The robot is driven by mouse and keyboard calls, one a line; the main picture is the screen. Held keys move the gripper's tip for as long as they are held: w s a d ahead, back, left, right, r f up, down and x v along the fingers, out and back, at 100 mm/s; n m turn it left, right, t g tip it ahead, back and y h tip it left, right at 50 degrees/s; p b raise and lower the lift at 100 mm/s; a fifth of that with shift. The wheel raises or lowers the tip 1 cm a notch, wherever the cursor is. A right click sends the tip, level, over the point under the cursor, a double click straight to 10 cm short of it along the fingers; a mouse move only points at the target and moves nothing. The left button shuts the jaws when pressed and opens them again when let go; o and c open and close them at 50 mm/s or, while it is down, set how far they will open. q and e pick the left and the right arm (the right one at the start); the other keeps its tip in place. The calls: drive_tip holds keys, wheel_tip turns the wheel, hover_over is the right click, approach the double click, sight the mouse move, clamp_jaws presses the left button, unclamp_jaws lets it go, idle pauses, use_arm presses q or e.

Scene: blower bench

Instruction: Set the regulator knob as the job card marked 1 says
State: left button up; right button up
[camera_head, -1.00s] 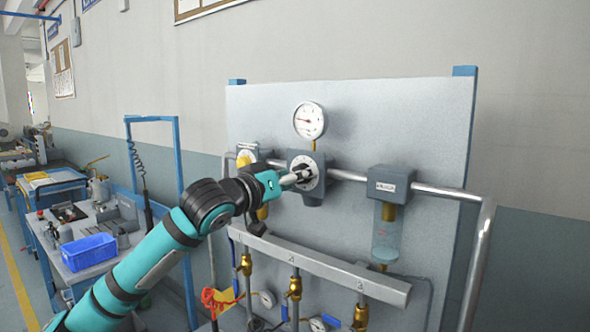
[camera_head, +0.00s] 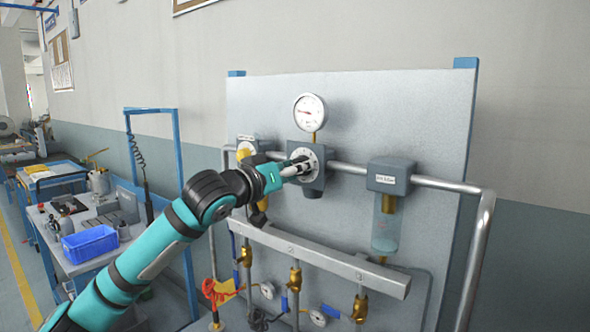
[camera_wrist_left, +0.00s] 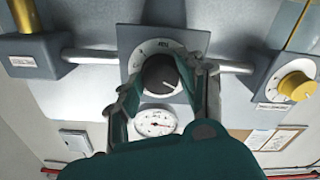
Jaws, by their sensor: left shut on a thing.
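The regulator knob (camera_wrist_left: 162,76) is dark with a pale pointer line, in the middle of a round scale on the grey regulator body (camera_head: 316,178). My left gripper (camera_head: 298,167) reaches it from the left and is shut on it; in the left wrist view the fingers (camera_wrist_left: 162,88) stand on both sides of the knob. A round white pressure gauge (camera_head: 309,112) sits above the regulator, and it also shows in the left wrist view (camera_wrist_left: 155,121). The gauge's figures are too small to read. I cannot make out a job card marked 1. My right gripper is not in view.
A yellow knob (camera_wrist_left: 296,86) is on a neighbouring unit. A filter with a clear bowl (camera_head: 386,232) hangs to the right on the pipe. Brass valves (camera_head: 295,279) hang below a grey manifold. A blue bin (camera_head: 90,245) stands on the left bench.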

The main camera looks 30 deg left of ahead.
use_arm(q)
drive_tip(key=m+p, duration=1.2)
drive_tip(key=m, duration=0.7)
drive_tip(key=shift+a+m, duration=0.15)
drive_tip(key=shift+m, duration=0.15)
idle(0.4)
drive_tip(key=o, duration=1.2)
drive_tip(key=shift+c, duration=0.2)
drive_tip(key=shift+r, duration=0.15)
